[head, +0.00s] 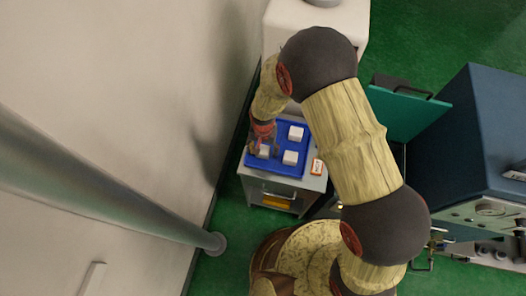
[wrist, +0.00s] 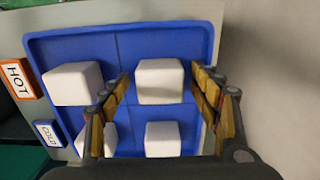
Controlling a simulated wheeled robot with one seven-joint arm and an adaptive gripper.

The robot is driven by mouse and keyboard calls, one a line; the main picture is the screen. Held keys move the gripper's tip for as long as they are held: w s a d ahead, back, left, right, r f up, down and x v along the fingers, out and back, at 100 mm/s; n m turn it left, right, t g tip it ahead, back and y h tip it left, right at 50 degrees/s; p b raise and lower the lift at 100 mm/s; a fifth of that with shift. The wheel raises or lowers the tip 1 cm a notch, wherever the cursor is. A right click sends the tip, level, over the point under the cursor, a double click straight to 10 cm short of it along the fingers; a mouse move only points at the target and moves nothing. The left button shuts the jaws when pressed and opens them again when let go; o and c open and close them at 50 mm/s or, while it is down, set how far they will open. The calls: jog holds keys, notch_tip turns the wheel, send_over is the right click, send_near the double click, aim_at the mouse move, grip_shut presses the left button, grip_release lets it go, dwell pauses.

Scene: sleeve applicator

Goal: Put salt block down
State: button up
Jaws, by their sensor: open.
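Several white salt blocks sit in a blue tray (head: 283,167), which also fills much of the wrist view (wrist: 75,48). In the wrist view my gripper (wrist: 161,78) is open, with its fingers on either side of the upper right block (wrist: 160,82). Narrow gaps seem to show beside that block; contact is hard to judge. The other blocks are at upper left (wrist: 73,83), lower right (wrist: 162,139) and lower left, partly hidden by a finger. In the head view my gripper (head: 262,148) is low over the tray's left side, at a white block (head: 263,153).
The tray lies on a grey cabinet (head: 262,186) close to the pale wall (head: 150,110). HOT (wrist: 18,79) and COLD (wrist: 48,133) labels stand beside the tray. A blue machine (head: 470,130) with a green panel (head: 405,112) is at right. A pale unit (head: 350,22) stands behind.

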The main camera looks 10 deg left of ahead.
aim_at(263, 149)
jog(key=shift+f, duration=0.3)
jog(key=shift+c, duration=1.2)
jog(key=c, duration=1.3)
jog(key=shift+r, duration=0.1)
jog(key=shift+c, duration=0.2)
jog(key=shift+w+r, duration=0.1)
jog(key=shift+r, duration=0.35)
notch_tip(263, 149, up, 2)
jog(key=shift+a+r, duration=0.1)
jog(key=shift+r, duration=0.15)
jog(key=s+r+p, duration=0.1)
jog(key=s+r, duration=0.8)
jog(key=s, duration=0.5)
jog(key=shift+a+r+p, duration=0.25)
jog(key=shift+a+p, duration=0.15)
jog(key=shift+a, duration=0.05)
